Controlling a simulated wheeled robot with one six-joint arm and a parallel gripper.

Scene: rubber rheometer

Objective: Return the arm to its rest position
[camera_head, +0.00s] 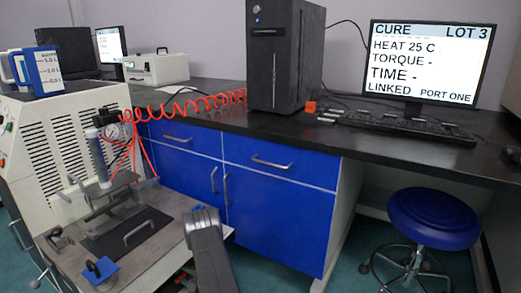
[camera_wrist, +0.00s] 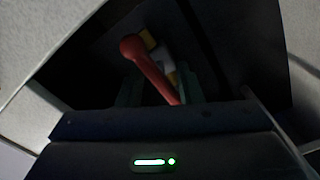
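My arm (camera_head: 208,250) shows at the bottom centre of the head view, in front of the grey machine's work plate; its fingers cannot be made out there. In the wrist view my gripper (camera_wrist: 158,88) has two dark greenish fingers standing apart. A red rod with a rounded end (camera_wrist: 134,48) runs diagonally across the gap between them, with a small white and yellow piece behind it. The rod does not appear to be clamped. The surroundings there are very dark.
The rheometer (camera_head: 58,130) with its press and plate stands left, a blue jug (camera_head: 45,72) on top. A black bench (camera_head: 210,120) with blue drawers carries a computer tower (camera_head: 285,55), keyboard and monitor (camera_head: 425,60). A blue stool (camera_head: 432,215) stands right.

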